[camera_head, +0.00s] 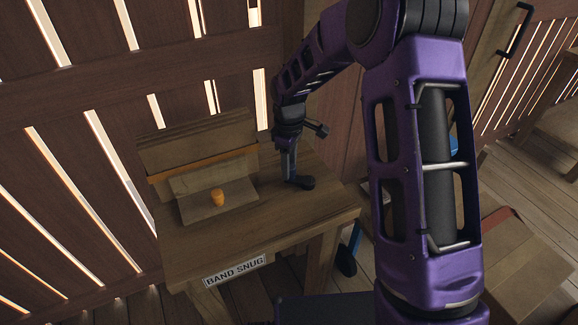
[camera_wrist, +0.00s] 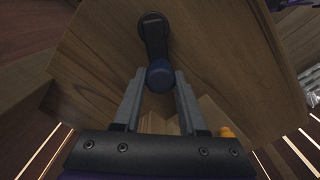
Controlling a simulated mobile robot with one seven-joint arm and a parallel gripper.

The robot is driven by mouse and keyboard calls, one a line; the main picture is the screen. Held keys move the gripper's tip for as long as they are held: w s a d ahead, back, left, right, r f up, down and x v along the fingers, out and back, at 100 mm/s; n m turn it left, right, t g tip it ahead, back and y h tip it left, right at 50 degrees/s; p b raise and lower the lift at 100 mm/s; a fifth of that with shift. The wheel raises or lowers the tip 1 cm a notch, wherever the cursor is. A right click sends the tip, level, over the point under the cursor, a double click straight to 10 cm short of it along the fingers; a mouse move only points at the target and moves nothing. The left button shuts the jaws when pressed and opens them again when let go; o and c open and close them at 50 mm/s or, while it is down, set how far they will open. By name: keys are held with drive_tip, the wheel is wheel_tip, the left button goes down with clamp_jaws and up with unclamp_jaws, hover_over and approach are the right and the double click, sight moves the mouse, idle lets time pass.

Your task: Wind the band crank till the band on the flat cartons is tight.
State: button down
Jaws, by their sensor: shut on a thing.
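The crank is a dark arm (camera_wrist: 154,38) with a round hub (camera_wrist: 152,18) and a blue-black knob (camera_wrist: 160,74). In the head view the crank (camera_head: 304,182) lies on the right part of the wooden bench top. My gripper (camera_wrist: 161,82) has one finger on each side of the knob and is shut on it. In the head view my gripper (camera_head: 290,176) points down at the crank. The flat cartons (camera_head: 200,140) stand against the back of the bench with an orange band (camera_head: 205,164) across them. I cannot tell how tight the band is.
The wooden bench (camera_head: 280,218) has a "BAND SNUG" plate (camera_head: 235,270) on its front. A small orange object (camera_head: 217,197) stands before the cartons, near a lower brown panel. A slatted wall is behind. An open carton (camera_head: 520,255) lies on the floor at right.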

drive_tip(key=m, duration=0.1)
drive_tip(key=w+m, duration=0.1)
drive_tip(key=m, duration=0.1)
drive_tip(key=w+d+m, duration=0.1)
drive_tip(key=m, duration=0.2)
drive_tip(key=w+d+m, duration=0.1)
drive_tip(key=m, duration=0.2)
drive_tip(key=shift+w+d+m+p, duration=0.2)
drive_tip(key=shift+d+m+p, duration=0.1)
drive_tip(key=shift+p, duration=0.05)
drive_tip(key=m, duration=0.1)
drive_tip(key=d+m, duration=0.1)
drive_tip(key=m, duration=0.1)
drive_tip(key=d+m, duration=0.1)
drive_tip(key=m, duration=0.1)
drive_tip(key=shift+w+d+p, duration=0.2)
drive_tip(key=shift+w+p, duration=0.1)
drive_tip(key=shift+w, duration=0.05)
drive_tip(key=shift+s+d+m+p, duration=0.1)
drive_tip(key=shift+d+m, duration=0.25)
drive_tip(key=shift+m, duration=0.5)
drive_tip(key=shift+s+d+m+p, duration=0.1)
drive_tip(key=shift+d+m, duration=0.25)
drive_tip(key=shift+m, duration=0.55)
drive_tip(key=shift+d+m+p, duration=0.1)
drive_tip(key=shift+d+m, duration=0.25)
drive_tip(key=shift+m, duration=0.5)
drive_tip(key=shift+c, duration=2.3)
unclamp_jaws()
drive_tip(key=shift+r, duration=0.1)
